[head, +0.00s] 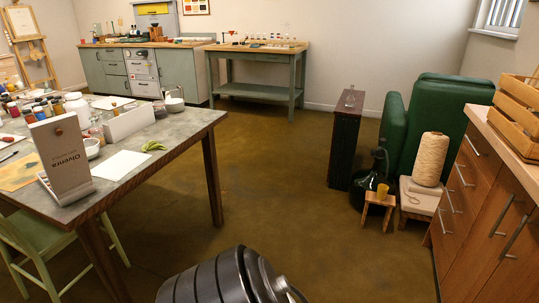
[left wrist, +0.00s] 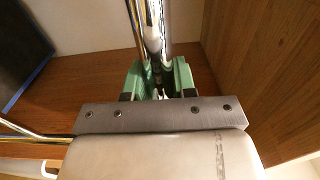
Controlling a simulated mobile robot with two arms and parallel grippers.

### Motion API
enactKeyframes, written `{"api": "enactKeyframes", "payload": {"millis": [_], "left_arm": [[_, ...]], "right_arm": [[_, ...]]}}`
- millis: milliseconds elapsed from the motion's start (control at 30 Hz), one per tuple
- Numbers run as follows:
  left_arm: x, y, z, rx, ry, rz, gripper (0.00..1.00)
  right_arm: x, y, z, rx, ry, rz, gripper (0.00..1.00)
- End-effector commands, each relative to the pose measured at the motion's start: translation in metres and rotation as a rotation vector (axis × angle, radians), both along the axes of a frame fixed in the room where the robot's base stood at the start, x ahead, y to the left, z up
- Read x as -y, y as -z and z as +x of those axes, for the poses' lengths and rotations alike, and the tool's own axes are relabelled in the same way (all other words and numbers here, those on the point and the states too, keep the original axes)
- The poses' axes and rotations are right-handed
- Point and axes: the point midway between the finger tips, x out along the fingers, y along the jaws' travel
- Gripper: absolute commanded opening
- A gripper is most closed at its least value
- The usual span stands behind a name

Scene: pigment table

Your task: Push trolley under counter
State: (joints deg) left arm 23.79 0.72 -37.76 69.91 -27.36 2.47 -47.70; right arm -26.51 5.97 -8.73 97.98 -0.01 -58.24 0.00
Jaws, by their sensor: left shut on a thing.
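In the left wrist view my left gripper (left wrist: 157,72) has its green fingers closed around an upright chrome bar (left wrist: 152,30). The bar looks like part of the trolley, but the trolley as a whole does not show in either view. Another chrome tube (left wrist: 30,133) runs at the left of that view. A wooden counter (head: 470,195) with drawers and long metal handles stands along the right in the head view. Neither gripper shows in the head view, and my right gripper is out of both views.
A cluttered work table (head: 195,125) stands at the left, with a green chair (head: 50,240) by it. Near the right counter are a dark narrow cabinet (head: 343,140), green armchair (head: 430,105), glass demijohn (head: 370,180) and small stool (head: 378,202). The middle floor (head: 270,180) is clear.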

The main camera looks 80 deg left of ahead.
Motion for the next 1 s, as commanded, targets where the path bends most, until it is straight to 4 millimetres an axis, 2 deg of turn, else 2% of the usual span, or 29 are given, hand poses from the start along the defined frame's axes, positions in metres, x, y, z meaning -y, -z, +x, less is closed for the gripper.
{"api": "enactKeyframes", "payload": {"millis": [33,367,400,600,1000], "left_arm": [[-0.010,0.010,0.003,-0.017,-0.021,0.019,0.00],[-0.010,0.006,0.003,-0.017,-0.022,0.017,0.00],[-0.010,0.005,0.004,-0.016,-0.022,0.017,0.28],[-0.007,0.003,0.003,-0.012,-0.016,0.014,0.55],[-0.004,0.000,0.002,-0.009,-0.010,0.009,0.55]], "right_arm": [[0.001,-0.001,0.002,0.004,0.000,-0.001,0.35],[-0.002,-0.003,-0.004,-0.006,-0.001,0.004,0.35],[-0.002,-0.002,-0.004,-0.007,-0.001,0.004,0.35],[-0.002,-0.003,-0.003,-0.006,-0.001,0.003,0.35],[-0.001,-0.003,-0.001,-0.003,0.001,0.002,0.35]]}}
